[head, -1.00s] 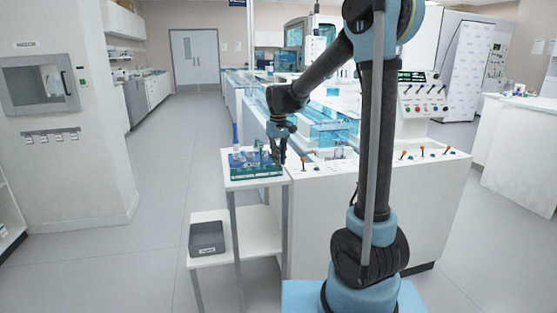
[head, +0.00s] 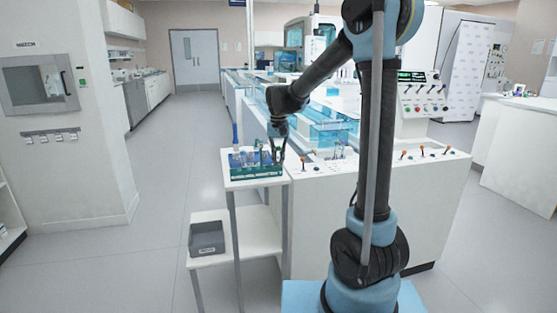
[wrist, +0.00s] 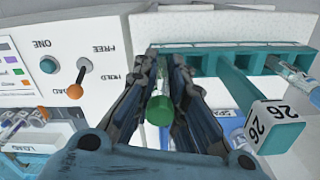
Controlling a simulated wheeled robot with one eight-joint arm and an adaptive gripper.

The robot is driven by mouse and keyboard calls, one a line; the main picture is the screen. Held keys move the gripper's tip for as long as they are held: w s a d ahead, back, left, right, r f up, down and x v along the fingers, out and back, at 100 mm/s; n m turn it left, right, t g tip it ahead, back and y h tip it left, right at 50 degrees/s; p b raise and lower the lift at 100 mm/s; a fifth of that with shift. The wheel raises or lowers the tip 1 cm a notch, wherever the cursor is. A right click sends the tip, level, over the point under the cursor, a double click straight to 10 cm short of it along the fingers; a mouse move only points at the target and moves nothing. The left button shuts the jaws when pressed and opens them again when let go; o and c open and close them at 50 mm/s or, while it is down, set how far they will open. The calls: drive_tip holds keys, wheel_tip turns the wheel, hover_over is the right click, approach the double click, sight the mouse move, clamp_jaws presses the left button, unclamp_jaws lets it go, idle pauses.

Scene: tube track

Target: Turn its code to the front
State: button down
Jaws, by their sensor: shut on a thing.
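My gripper (wrist: 162,95) is shut on a tube with a green cap (wrist: 159,110). The cap faces the wrist camera and the tube's clear body shows between the fingers. No code shows on the visible part of the tube. In the head view my gripper (head: 275,150) is at the right end of a teal rack (head: 258,173) on a small white stand. The wrist view shows the rack's bars (wrist: 236,50) beside and beyond the tube. The tube's lower end is hidden, so I cannot tell whether it is still in the rack.
A white panel with an orange-tipped lever (wrist: 76,90) is at left. A grey bin (head: 206,238) sits on the lower shelf. The floor left of the stand is clear.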

drive_tip(key=c, duration=1.6)
unclamp_jaws()
drive_tip(key=shift+o, duration=0.2)
wheel_tip(320, 180, up, 12)
drive_tip(key=shift+f, duration=0.1)
drive_tip(key=shift+o, duration=0.6)
